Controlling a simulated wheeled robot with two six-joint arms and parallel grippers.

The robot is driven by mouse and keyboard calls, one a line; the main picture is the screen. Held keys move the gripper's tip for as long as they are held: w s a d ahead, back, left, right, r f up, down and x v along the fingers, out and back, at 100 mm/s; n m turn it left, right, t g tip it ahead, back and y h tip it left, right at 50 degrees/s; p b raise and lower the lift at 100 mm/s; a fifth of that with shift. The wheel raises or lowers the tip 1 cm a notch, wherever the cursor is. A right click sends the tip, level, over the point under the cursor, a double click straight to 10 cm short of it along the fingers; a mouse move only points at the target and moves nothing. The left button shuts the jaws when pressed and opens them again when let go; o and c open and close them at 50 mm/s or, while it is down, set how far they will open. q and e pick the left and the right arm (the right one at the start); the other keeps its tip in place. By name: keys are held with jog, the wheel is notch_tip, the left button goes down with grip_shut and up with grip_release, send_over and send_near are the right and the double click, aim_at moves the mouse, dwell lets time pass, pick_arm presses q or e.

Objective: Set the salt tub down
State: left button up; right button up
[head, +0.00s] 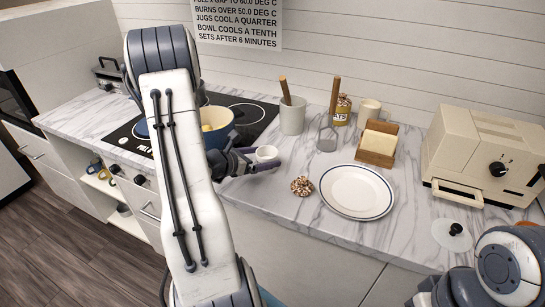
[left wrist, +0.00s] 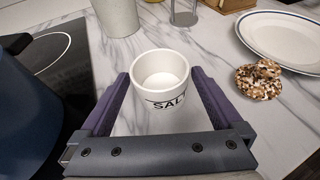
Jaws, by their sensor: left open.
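The salt tub (head: 266,153) is a small white cup that appears to stand upright on the marble counter, just right of the hob. In the left wrist view the tub (left wrist: 165,82) shows black "SALT" lettering and an open, pale inside. My left gripper (head: 259,160) is open, with its purple fingers on either side of the tub. In the left wrist view I see gaps beside the tub; the lower part of its front is close to the gripper's palm. My right gripper is not visible; only part of my right arm shows at bottom right.
A blue pot (head: 217,122) on the hob (head: 250,112) is close left of the gripper. A utensil crock (head: 292,116) stands behind. Bare marble lies between tub and ring.

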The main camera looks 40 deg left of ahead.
aim_at(274, 149)
pick_arm(q)
jog(key=v, duration=0.6)
jog(key=shift+s+r, duration=0.15)
jog(key=shift+s, duration=0.15)
jog(key=shift+w, duration=0.1)
jog(key=x, duration=1.1)
jog(key=shift+w+p, duration=0.1)
jog(key=shift+p, duration=0.3)
jog(key=shift+w+f+b, duration=0.35)
jog(key=shift+f+b, duration=0.05)
jog(key=shift+f, duration=0.25)
notch_tip(274, 149, up, 3)
jog(key=shift+s+f, duration=0.1)
jog(key=shift+f, duration=0.1)
jog(key=shift+r, duration=0.35)
